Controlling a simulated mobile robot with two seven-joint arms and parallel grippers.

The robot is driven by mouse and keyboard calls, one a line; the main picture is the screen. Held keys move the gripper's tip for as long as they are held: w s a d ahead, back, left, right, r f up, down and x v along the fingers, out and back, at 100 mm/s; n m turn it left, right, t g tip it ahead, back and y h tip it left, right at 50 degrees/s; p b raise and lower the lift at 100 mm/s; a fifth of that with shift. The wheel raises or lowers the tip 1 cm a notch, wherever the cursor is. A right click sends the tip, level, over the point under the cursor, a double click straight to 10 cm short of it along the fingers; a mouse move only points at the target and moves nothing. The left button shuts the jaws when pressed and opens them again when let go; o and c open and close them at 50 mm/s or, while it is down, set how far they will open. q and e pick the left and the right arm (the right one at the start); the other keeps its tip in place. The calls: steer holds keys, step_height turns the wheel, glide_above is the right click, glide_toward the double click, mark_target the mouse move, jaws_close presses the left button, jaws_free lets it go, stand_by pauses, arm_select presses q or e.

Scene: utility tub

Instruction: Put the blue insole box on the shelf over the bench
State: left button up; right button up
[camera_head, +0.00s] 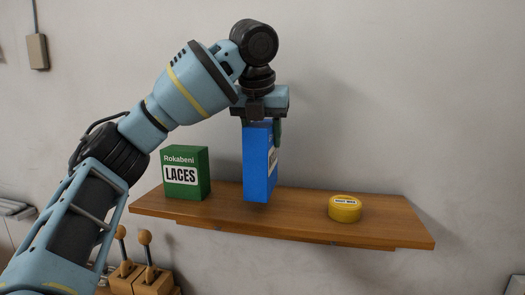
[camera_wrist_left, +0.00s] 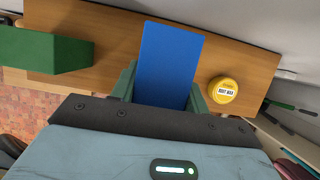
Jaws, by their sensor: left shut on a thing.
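The blue insole box (camera_head: 258,168) is upright over the wooden shelf (camera_head: 300,219), between a green box and a yellow tin. My left gripper (camera_head: 262,126) is shut on the top of the blue box from above. In the left wrist view the blue box (camera_wrist_left: 168,65) is between the two green fingers of my left gripper (camera_wrist_left: 163,88), with the shelf (camera_wrist_left: 110,30) behind it. I cannot tell whether the bottom of the box touches the shelf. My right gripper is in neither view.
A green LACES box (camera_head: 187,173) stands on the left part of the shelf. A round yellow tin (camera_head: 345,208) sits to the right. The shelf's right end is clear. Wooden shoe forms (camera_head: 146,270) are below at the left. The plain wall is behind.

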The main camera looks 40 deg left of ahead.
arm_select(q)
steer(key=shift+f, duration=1.7)
steer(key=shift+f, duration=0.15)
steer(key=o, duration=1.3)
steer(key=shift+o, duration=0.2)
steer(key=v, duration=1.2)
steer(key=shift+s, duration=0.1)
